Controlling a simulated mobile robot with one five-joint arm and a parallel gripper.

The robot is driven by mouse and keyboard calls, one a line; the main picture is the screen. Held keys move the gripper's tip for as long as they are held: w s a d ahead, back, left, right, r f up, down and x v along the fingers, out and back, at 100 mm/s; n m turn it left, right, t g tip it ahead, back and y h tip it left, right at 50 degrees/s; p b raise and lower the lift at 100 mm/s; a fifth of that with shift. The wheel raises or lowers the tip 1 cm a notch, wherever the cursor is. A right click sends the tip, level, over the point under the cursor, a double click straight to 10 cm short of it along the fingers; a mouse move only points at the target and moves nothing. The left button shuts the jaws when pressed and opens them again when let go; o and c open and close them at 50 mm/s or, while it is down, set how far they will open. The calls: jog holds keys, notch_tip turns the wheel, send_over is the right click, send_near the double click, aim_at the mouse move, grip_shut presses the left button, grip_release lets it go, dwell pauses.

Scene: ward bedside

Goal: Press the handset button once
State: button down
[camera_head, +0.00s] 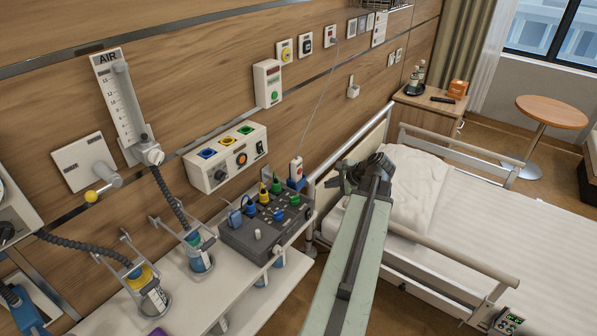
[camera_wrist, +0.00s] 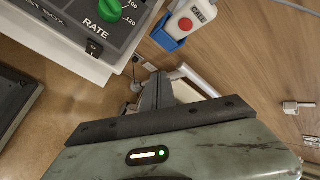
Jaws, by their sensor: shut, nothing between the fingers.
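The handset (camera_head: 296,170) is white with a red button and stands upright in a blue holder at the right back corner of the grey control box. It also shows at the top of the wrist view (camera_wrist: 198,12), where its red button (camera_wrist: 186,24) faces the camera. A cord runs up the wall from it. My gripper (camera_head: 340,181) is to the right of the handset in the head view, apart from it. In the wrist view my gripper (camera_wrist: 157,82) is shut and empty, its fingertips below the handset. Nothing covers the button.
The control box (camera_head: 262,243) with knobs and coloured plugs stands on a white shelf (camera_head: 205,318). A green RATE knob (camera_wrist: 108,10) shows in the wrist view. The bed rail (camera_head: 455,257) and pillow (camera_head: 415,185) are right of the gripper. Wall panels are behind.

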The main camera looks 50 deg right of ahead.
aim_at(300, 171)
jog(key=w, duration=0.8)
jog(key=shift+w, duration=0.3)
jog(key=shift+w, duration=0.15)
dwell(1.7)
jog(key=shift+w+d, duration=0.1)
jog(key=shift+w, duration=0.15)
jog(key=shift+w, duration=0.5)
dwell(0.5)
jog(key=shift+s, duration=0.9)
